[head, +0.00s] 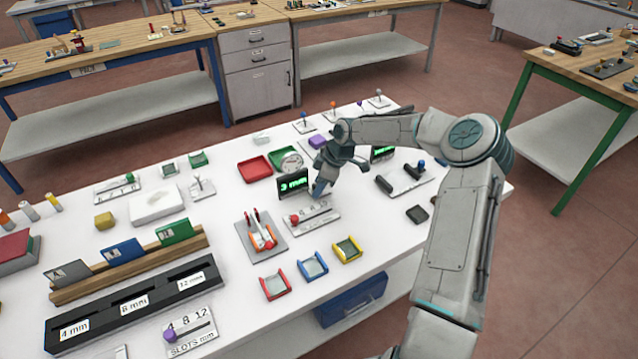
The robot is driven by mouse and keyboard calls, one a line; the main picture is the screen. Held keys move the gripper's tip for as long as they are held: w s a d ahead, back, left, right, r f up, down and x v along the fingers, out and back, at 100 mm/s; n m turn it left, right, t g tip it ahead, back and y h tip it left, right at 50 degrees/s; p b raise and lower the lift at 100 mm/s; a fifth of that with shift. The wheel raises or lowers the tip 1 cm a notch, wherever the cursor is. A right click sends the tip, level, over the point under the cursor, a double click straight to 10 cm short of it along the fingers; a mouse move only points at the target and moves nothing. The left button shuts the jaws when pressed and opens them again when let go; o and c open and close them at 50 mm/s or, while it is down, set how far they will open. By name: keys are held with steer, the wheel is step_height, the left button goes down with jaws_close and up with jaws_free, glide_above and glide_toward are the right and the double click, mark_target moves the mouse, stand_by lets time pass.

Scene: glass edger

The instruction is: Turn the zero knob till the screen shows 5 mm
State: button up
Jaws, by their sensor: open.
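A small black screen (293,186) on the white table reads what looks like "3 mm" in green. My gripper (319,190) points down just to the right of this screen, low over the table. Its jaws are small in this view, and I cannot tell whether they touch anything. I cannot make out the zero knob; my gripper may be covering it. A pale plate (322,222) with a red-knobbed slider (294,218) lies in front of the screen. A second green-lit screen (383,153) is partly hidden behind my arm.
A grey tray with orange-handled tools (263,241) stands left of the slider plate. Red, blue and yellow frames (347,249) lie in front.

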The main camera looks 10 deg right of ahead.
jaws_close()
steer(key=shift+m+b, duration=0.3)
steer(key=shift+b, duration=0.15)
steer(key=m+t+b, duration=0.1)
steer(key=m+b, duration=0.1)
steer(key=b, duration=0.1)
steer(key=shift+s+f+m+h, duration=0.1)
steer(key=shift+f+m+h, duration=0.05)
steer(key=shift+m+h, duration=0.25)
steer(key=m+b, duration=0.1)
steer(key=b, duration=0.1)
steer(key=m+t+b, duration=0.1)
steer(key=m+b, duration=0.1)
steer(key=shift+a+m+h, duration=0.2)
steer(key=shift+m+h, duration=0.1)
steer(key=shift+h, duration=0.1)
steer(key=m+t+h+b, duration=0.1)
steer(key=m+b, duration=0.2)
steer(key=shift+s+a+m+b, duration=0.1)
steer(key=shift+m+b, duration=0.2)
steer(key=shift+r+m+h+b, duration=0.2)
steer(key=shift+m+h+b, duration=0.1)
steer(key=shift+m+b, duration=0.2)
